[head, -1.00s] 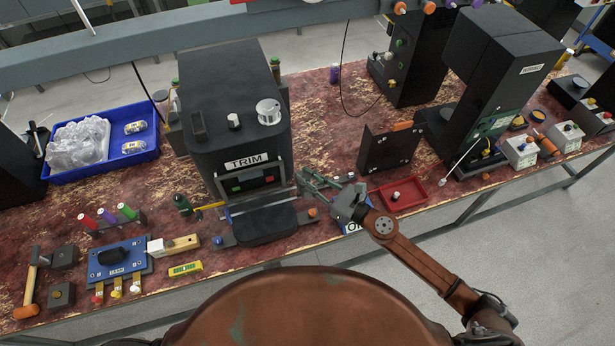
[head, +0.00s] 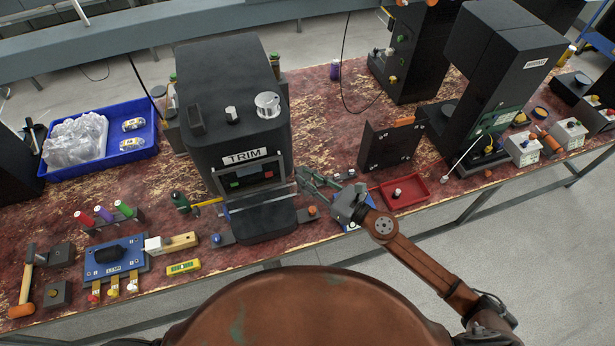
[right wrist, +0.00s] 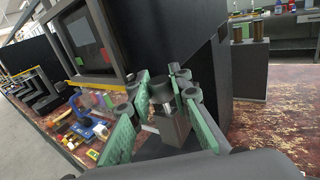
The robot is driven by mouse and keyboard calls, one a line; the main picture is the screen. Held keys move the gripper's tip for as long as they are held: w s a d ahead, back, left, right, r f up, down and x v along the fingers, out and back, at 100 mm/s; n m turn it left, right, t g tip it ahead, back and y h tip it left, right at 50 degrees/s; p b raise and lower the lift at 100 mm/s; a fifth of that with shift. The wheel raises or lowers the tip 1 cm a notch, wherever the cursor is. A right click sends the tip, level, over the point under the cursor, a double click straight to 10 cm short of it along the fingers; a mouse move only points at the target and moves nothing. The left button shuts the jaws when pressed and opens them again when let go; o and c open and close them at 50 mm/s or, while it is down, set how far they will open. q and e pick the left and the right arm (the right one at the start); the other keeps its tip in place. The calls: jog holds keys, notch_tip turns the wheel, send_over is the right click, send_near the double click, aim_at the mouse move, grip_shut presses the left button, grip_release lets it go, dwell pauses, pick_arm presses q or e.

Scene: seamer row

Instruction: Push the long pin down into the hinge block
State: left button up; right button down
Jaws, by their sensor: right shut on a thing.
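My right gripper (head: 308,180) reaches in from the right, in front of the right corner of the black TRIM machine. It also shows in the right wrist view (right wrist: 162,92), its green fingers closed around a dark, round-topped piece (right wrist: 160,90), seemingly the long pin. A grey block-like body (right wrist: 172,126) shows between the fingers below it. The fingers hide much of this spot, and I cannot tell how deep the pin sits or pick out the hinge block with certainty. My left gripper is out of view.
The TRIM machine (head: 235,110) stands close left of the gripper. A red tray (head: 418,192) and a dark upright panel (head: 388,146) are to its right. A blue crate (head: 148,150) stands at the far left, with a blue fixture board (head: 103,268) nearer. Some bench behind the gripper is clear.

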jog(key=shift+f+b, duration=0.75)
jog(key=shift+f, duration=0.1)
jog(key=c, duration=1.7)
grip_release()
jog(key=shift+r, duration=0.1)
jog(key=v, duration=1.2)
jog(key=shift+w+d, duration=0.1)
